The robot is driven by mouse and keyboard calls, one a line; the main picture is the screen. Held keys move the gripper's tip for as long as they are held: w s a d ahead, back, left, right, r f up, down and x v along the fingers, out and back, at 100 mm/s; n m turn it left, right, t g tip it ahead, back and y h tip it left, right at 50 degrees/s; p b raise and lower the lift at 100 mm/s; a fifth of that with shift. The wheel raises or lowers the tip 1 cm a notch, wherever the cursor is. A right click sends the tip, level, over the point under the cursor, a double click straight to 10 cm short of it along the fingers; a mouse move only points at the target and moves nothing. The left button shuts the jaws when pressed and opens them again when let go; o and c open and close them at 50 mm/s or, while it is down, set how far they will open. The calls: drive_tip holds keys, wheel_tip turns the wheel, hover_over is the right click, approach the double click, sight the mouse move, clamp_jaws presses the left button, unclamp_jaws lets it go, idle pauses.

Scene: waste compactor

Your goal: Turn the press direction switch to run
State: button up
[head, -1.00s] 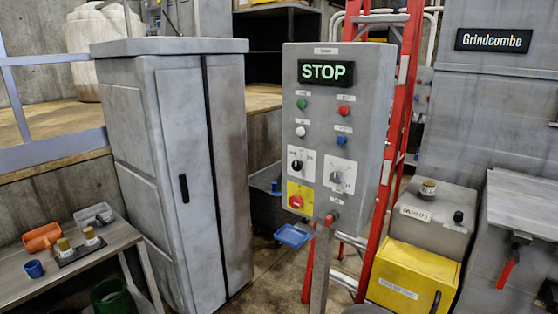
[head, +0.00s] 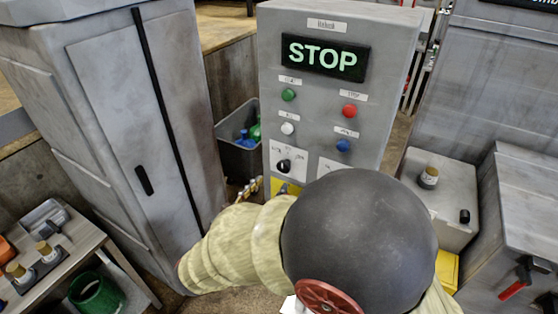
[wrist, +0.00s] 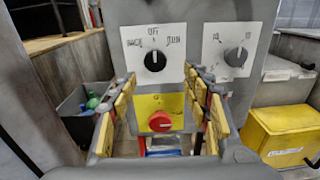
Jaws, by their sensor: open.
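The press direction switch (wrist: 154,60) is a black knob on a white plate marked BACK, OFF and RUN. Its white pointer line looks upright, towards OFF. The switch also shows in the head view (head: 284,166), just above my arm. My gripper (wrist: 160,82) is open and empty, its yellow-padded fingers pointing at the panel. The switch is ahead of the gap between the fingertips and slightly above it in the wrist view. I cannot tell the exact distance. The gripper is mostly hidden behind my arm in the head view.
A red knob (wrist: 159,122) on a yellow plate sits below the switch. A second selector (wrist: 236,56) is to its right. The display (head: 324,58) reads STOP. A grey cabinet (head: 110,130) stands left, a dark bin (head: 238,156) beside the panel, a yellow box (wrist: 280,135) right.

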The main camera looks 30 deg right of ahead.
sight(282, 167)
drive_tip(key=shift+n+t, duration=0.3)
drive_tip(key=shift+w+x, duration=0.25)
drive_tip(key=shift+x, duration=3.5)
drive_tip(key=shift+a+r, duration=0.2)
drive_tip(key=shift+c, duration=1)
drive_tip(key=shift+s, duration=0.1)
drive_tip(key=c, duration=0.9)
drive_tip(key=shift+b, duration=0.3)
drive_tip(key=shift+c, duration=0.2)
